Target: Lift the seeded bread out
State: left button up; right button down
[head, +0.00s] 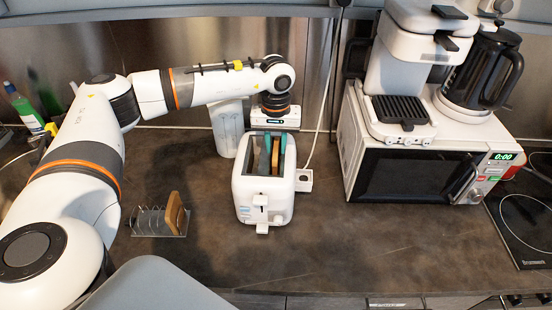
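A white toaster (264,204) stands on the dark counter with its slots facing up. A brown bread slice (275,157) shows as a narrow strip in the toaster's top opening; I cannot make out seeds on it. My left gripper (274,152) is above the toaster, pointing down, its teal fingers reaching into the opening. The fingers are apart, one on each side of the slice, and look open; the fingertips are hidden inside the toaster. My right gripper is not in view.
A wire toast rack (150,221) left of the toaster holds a brown slice (174,212). A microwave (410,172) with a coffee maker (420,50) on top stands right. A power cord runs behind the toaster. The counter in front is clear.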

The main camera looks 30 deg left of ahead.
pick_arm(q)
grip_shut()
